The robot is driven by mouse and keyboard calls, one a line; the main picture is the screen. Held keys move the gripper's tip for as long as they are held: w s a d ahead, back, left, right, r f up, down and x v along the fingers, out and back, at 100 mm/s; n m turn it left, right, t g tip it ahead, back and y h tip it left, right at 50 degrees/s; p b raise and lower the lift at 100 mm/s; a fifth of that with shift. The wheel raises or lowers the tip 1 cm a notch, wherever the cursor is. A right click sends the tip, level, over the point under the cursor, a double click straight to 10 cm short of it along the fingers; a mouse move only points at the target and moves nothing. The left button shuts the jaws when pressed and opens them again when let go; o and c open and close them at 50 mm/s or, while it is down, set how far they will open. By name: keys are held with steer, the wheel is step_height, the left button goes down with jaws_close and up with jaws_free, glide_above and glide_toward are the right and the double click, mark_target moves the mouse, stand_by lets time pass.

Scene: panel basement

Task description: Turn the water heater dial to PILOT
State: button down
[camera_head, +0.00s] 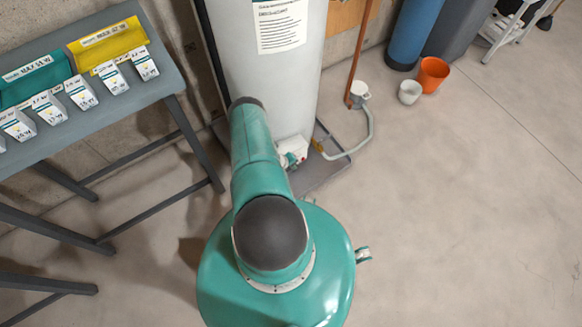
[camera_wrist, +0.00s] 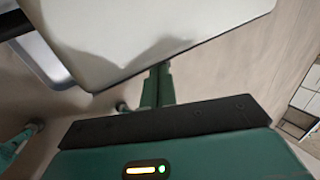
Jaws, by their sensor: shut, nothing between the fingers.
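The water heater is a tall pale grey tank (camera_head: 265,80) with a printed label (camera_head: 280,22), at the top middle of the head view. A small white control unit (camera_head: 291,151) with teal and reddish parts sits low on its front. I cannot make out the dial or its marks there. My arm reaches toward the tank and hides its lower left side and my gripper in the head view. In the wrist view my gripper's teal housing (camera_wrist: 175,155) with a dark edge fills the bottom. My gripper is shut and empty. A pale surface (camera_wrist: 130,30) fills the top there.
A grey table (camera_head: 165,82) with teal and yellow bins and several labelled boxes stands at the left. A copper pipe (camera_head: 357,50) and a grey hose (camera_head: 368,130) are right of the tank. An orange bucket (camera_head: 433,74) stands farther right.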

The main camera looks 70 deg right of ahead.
steer(key=shift+s+d+r+t, duration=0.1)
steer(key=shift+s+d+t, duration=0.2)
steer(key=shift+s+d, duration=0.1)
steer(key=shift+r, duration=0.8)
